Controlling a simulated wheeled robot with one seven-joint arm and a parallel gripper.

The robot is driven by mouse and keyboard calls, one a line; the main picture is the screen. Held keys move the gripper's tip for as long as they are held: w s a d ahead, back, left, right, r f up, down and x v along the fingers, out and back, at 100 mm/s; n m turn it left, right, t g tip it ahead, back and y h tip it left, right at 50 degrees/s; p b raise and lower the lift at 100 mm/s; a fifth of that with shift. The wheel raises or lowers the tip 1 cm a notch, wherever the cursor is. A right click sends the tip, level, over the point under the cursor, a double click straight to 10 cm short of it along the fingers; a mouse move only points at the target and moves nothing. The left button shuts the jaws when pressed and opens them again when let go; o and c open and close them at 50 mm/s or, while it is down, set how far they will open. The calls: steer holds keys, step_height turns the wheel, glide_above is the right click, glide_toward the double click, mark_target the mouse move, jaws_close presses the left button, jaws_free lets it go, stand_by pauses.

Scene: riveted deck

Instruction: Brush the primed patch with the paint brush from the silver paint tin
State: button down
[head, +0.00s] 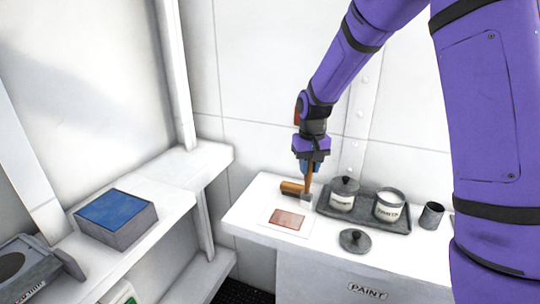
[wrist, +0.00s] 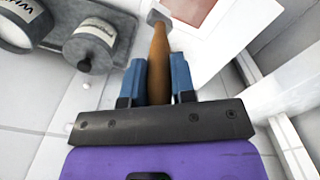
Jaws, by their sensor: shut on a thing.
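My gripper (head: 309,166) is shut on the paint brush (head: 309,181), whose wooden handle also shows between the blue fingers in the wrist view (wrist: 158,60). The brush points down, its grey end (wrist: 158,17) beside the white sheet; I cannot tell if it touches the bench. The primed patch (head: 287,219) is a reddish rectangle on that sheet, also in the wrist view (wrist: 195,10). A tin with its lid on (head: 343,194) and an open tin (head: 389,206) stand on a grey tray. I cannot read which is silver; the wrist view shows "WH" on the left tin (wrist: 27,9).
The dark tray (head: 385,227) lies right of the brush. A loose lid (head: 354,241) is on the bench in front of it, a grey cup (head: 431,215) to its right. A brown block (head: 292,188) is just left of the brush. A blue-topped box (head: 117,217) sits on the left ledge.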

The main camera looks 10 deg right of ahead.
steer(key=shift+r, duration=1.4)
